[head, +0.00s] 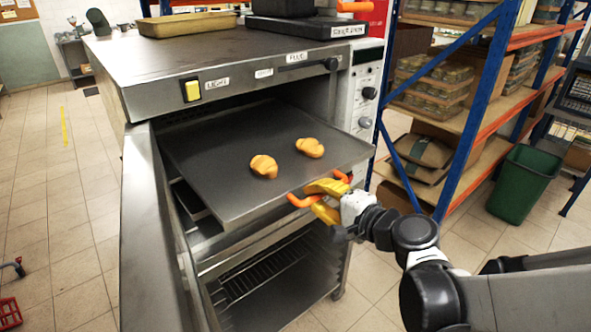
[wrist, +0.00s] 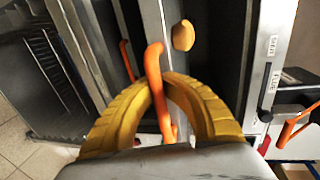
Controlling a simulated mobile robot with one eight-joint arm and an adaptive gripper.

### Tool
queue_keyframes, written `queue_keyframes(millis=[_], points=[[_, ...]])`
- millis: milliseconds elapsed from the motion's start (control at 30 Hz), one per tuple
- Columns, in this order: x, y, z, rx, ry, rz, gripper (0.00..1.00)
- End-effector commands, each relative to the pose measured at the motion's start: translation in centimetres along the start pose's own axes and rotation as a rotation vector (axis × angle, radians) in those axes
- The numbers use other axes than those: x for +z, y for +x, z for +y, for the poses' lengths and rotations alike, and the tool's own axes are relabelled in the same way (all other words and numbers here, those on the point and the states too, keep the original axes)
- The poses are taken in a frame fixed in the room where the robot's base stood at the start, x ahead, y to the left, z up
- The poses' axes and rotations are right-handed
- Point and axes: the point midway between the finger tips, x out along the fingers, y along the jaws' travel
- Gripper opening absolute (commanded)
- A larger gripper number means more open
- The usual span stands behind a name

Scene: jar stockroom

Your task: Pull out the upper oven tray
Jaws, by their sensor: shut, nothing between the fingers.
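The upper oven tray (head: 215,160) is a dark metal sheet, level and sticking well out of the open oven (head: 230,75). Two golden rolls (head: 263,166) lie on it; one roll (wrist: 183,35) shows in the wrist view. An orange handle (head: 300,201) is at its front edge. My gripper (head: 322,198), with yellow fingers, is at this handle. In the wrist view the fingertips (wrist: 170,80) are closed together right at the orange bar (wrist: 154,62), which passes in front of them. Whether they touch it is unclear. The fingers partly hide the handle.
The oven door (head: 150,225) stands open on the left. Below are another dark tray edge (head: 191,201) and a wire rack (head: 265,275). A shelf with blue posts (head: 475,100) and a green bin (head: 525,182) are at the right. The left floor is mostly clear.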

Motion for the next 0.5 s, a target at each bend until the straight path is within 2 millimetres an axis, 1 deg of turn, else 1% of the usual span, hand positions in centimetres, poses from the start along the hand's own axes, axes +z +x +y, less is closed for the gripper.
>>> queue_keyframes(millis=[100,400,433,467,500], points=[[-0.02,-0.27,-0.08,-0.002,0.003,0.000,0.00],[-0.01,-0.27,-0.09,-0.003,0.003,0.000,0.00],[-0.01,-0.27,-0.09,-0.003,0.003,0.000,0.05],[-0.01,-0.27,-0.09,-0.003,0.003,0.000,0.14],[0.00,-0.27,-0.08,-0.003,0.003,0.000,0.27]])
